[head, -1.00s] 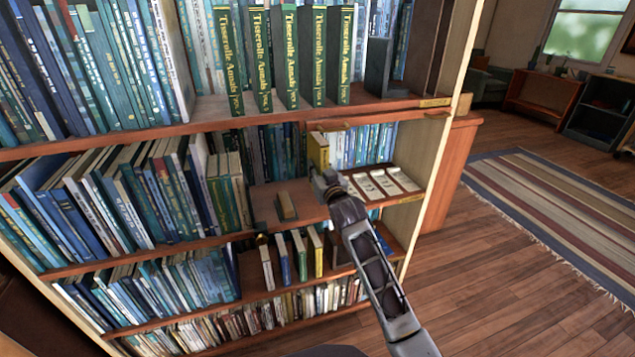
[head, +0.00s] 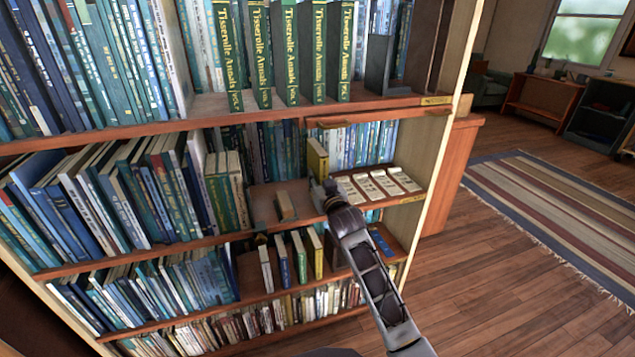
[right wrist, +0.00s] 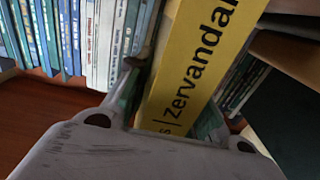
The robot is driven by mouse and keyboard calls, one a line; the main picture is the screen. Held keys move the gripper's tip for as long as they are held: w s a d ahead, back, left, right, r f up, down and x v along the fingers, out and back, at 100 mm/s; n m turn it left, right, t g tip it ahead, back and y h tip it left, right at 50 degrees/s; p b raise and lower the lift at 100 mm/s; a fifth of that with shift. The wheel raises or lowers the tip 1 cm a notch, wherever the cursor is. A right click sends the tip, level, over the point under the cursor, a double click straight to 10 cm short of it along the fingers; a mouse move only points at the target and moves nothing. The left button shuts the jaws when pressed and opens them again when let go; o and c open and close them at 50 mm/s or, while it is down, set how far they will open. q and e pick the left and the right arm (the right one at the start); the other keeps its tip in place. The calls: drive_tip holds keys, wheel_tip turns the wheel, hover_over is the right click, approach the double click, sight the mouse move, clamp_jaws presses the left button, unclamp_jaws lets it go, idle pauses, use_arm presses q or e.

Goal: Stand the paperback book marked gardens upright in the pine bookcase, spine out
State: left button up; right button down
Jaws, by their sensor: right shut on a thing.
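A yellow-spined book (head: 317,161) stands roughly upright at the middle shelf of the pine bookcase (head: 426,160), spine facing out. In the right wrist view the yellow spine (right wrist: 188,75) reads "s | zervandal" in black; the rest of its lettering is cut off or hidden, so "gardens" cannot be read. My right gripper (head: 322,192) is shut on this book near its lower part, its fingers (right wrist: 168,98) on either side of the spine. Whether the book's bottom touches the shelf is hidden by the gripper. My left gripper is not in view.
A small brown block-like object (head: 285,206) sits on the shelf left of the gripper. Pale cards (head: 376,186) lie to the right. Green Tisserolle Annals volumes (head: 264,55) stand above. Packed books (head: 120,195) fill the left side. A few spaced books (head: 284,262) stand below.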

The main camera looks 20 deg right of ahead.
idle(0.4)
drive_tip(key=c, duration=1.3)
unclamp_jaws()
drive_tip(key=shift+f, duration=0.1)
drive_tip(key=shift+o, duration=0.2)
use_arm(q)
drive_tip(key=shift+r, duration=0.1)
use_arm(e)
drive_tip(key=shift+s, duration=0.15)
drive_tip(key=shift+s+p, duration=0.65)
drive_tip(key=shift+s, duration=1.45)
drive_tip(key=shift+s+d+p, duration=0.1)
drive_tip(key=shift+s+p, duration=0.25)
drive_tip(key=shift+s, duration=1)
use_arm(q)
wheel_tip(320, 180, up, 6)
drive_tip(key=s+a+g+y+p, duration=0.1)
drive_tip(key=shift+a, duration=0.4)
use_arm(e)
drive_tip(key=s, duration=0.4)
drive_tip(key=shift+s+d, duration=0.1)
drive_tip(key=shift+s, duration=0.3)
